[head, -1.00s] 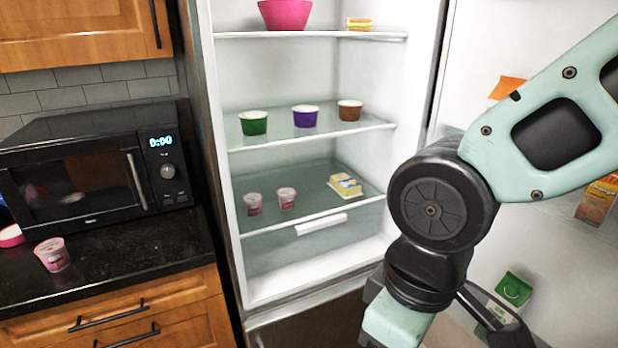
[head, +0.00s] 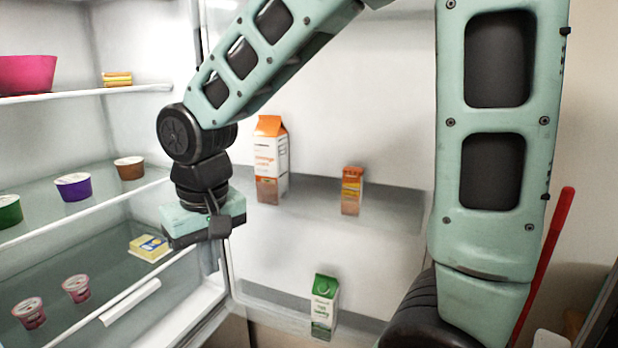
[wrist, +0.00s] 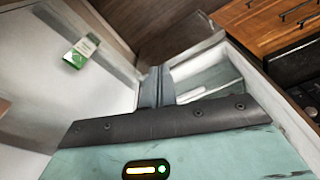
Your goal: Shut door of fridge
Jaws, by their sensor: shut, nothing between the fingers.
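The fridge stands open. Its door (head: 380,110) spreads across the middle of the head view, inner side facing me, and also shows at the left of the wrist view (wrist: 45,65). The fridge's lit interior (head: 135,55) is at the left. My gripper is shut and empty; its fingers (wrist: 157,85) show in the wrist view, while its body (head: 205,222) is in front of the opening near the door's hinge side in the head view. I cannot tell whether it touches anything. The door's outer side is hidden.
Door shelves hold an orange-topped carton (head: 270,160), a small orange box (head: 351,190) and a green carton (head: 322,308). Inside shelves hold several tubs, a pink bowl (head: 25,74) and a yellow package (head: 149,247). A red pole (head: 545,260) stands at the right. Wooden drawers (wrist: 265,25) show in the wrist view.

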